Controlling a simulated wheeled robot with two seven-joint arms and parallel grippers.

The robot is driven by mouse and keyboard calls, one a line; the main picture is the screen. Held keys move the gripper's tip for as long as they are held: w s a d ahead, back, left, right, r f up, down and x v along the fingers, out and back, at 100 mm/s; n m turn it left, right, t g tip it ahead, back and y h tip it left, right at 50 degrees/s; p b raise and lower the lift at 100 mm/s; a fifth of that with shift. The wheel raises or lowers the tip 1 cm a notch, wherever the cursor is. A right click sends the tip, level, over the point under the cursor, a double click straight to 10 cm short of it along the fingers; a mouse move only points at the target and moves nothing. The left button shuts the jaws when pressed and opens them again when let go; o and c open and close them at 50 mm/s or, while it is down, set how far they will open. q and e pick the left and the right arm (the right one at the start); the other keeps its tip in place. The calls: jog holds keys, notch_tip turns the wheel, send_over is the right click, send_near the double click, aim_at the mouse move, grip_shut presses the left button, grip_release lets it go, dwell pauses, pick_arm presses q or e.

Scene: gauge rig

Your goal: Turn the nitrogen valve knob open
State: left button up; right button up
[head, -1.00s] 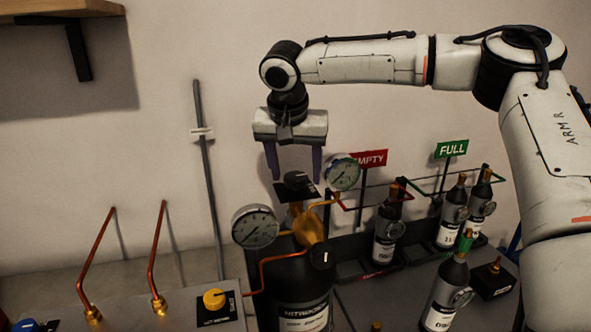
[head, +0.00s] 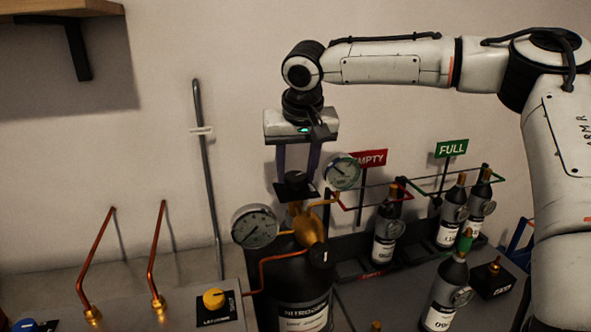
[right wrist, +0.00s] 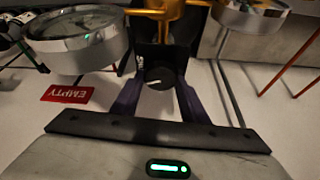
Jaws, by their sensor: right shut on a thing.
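The nitrogen bottle (head: 292,285) is a black cylinder with a white label, standing at the bottom middle of the head view. A brass valve body (head: 310,228) with gauges sits on it. The black valve knob (head: 296,180) is on top; in the right wrist view the knob (right wrist: 158,78) shows a white pointer mark between the fingers. My right gripper (head: 297,178) comes from above and is shut on the knob, a finger on each side. My left gripper is not in view.
A gauge (head: 255,226) stands left of the valve and another gauge (head: 342,172) right of it, close to the fingers. Several small bottles stand on the right by the EMPTY sign (head: 369,158) and FULL sign (head: 451,148). A yellow knob (head: 213,298) is at lower left.

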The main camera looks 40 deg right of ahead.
jog(key=n+y, duration=0.1)
jog(key=n, duration=0.2)
jog(key=n+y, duration=0.1)
jog(key=n, duration=0.3)
jog(key=shift+d+t+y, duration=0.2)
jog(key=shift+t+y, duration=0.2)
jog(key=n+y, duration=0.1)
jog(key=n, duration=0.2)
jog(key=n+y, duration=0.1)
jog(key=n, duration=0.2)
jog(key=shift+d+n+g, duration=0.1)
jog(key=shift+n+g, duration=0.2)
jog(key=shift+g, duration=0.1)
jog(key=o, duration=1.1)
jog(key=shift+c, duration=0.2)
jog(key=shift+r, duration=0.1)
jog(key=v, duration=1)
jog(key=shift+d, duration=0.15)
